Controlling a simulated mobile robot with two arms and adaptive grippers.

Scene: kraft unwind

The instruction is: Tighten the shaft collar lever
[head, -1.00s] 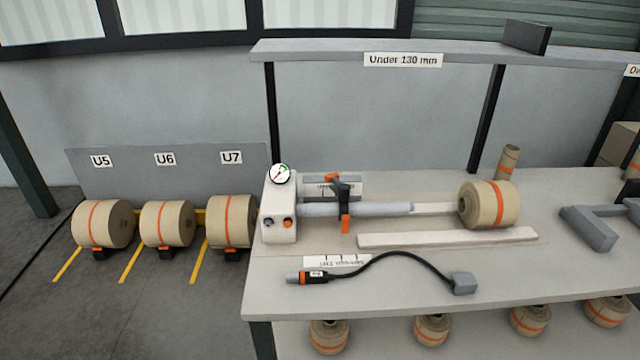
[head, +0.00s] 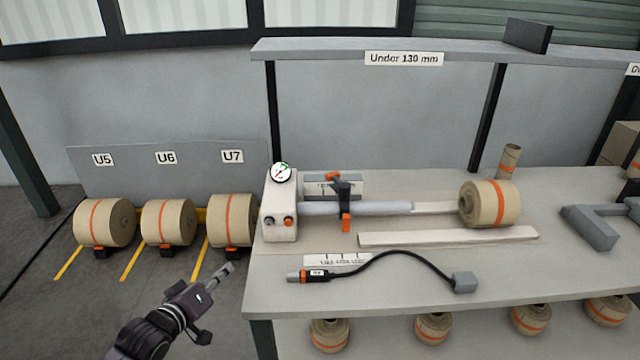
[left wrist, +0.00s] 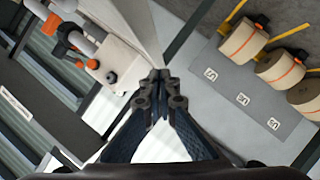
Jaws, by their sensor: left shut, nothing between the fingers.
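The shaft collar (head: 341,190) is dark with orange parts and sits around the grey shaft (head: 380,209) on the bench. An orange lever (head: 346,222) hangs down at its front, and another orange part shows on its top. In the left wrist view the collar (left wrist: 68,45) shows at upper left on the shaft. My left gripper (head: 229,268) is left of the bench's front left corner, over the floor, well apart from the collar. Its fingers are shut and empty, with the tips (left wrist: 160,76) together in the wrist view. My right gripper is in no view.
A white unit (head: 280,212) with a gauge and buttons holds the shaft's left end. A paper roll (head: 490,204) sits at its right end. A cabled handheld tool (head: 313,276) and a pale bar (head: 447,238) lie in front. Paper rolls (head: 231,221) stand left of the bench.

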